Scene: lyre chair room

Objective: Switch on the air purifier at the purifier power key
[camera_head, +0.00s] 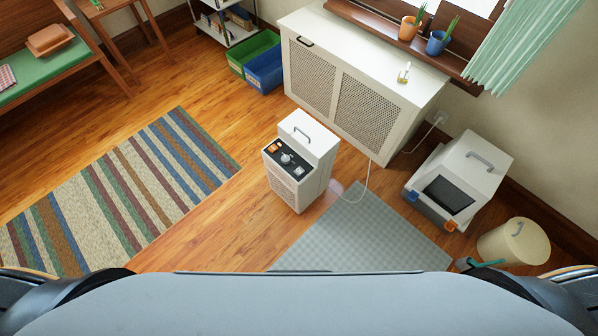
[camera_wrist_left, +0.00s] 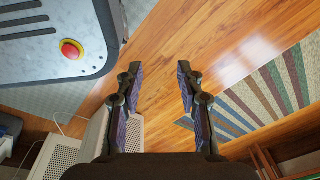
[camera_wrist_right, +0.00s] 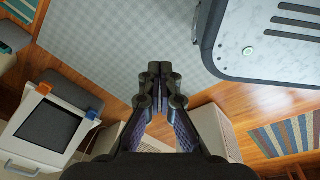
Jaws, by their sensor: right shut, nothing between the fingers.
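A white box-shaped appliance with a top handle, which I take as the air purifier (camera_head: 299,160), stands on the wood floor in the middle of the head view. Its sloped black panel (camera_head: 287,159) carries an orange key (camera_head: 275,147), a round pale dial (camera_head: 287,159) and another small control; which one is the power key I cannot tell. My left gripper (camera_wrist_left: 160,70) is open and empty over the floor in the left wrist view. My right gripper (camera_wrist_right: 159,70) is shut and empty in the right wrist view. Neither gripper shows in the head view.
A grey mat (camera_head: 365,230) lies right of the purifier, a striped rug (camera_head: 115,195) left. A white grille cabinet (camera_head: 365,75) stands behind. Another white appliance with a dark window (camera_head: 480,160) and a cream bin (camera_head: 513,243) stand right. A white cord (camera_head: 367,180) runs along the floor.

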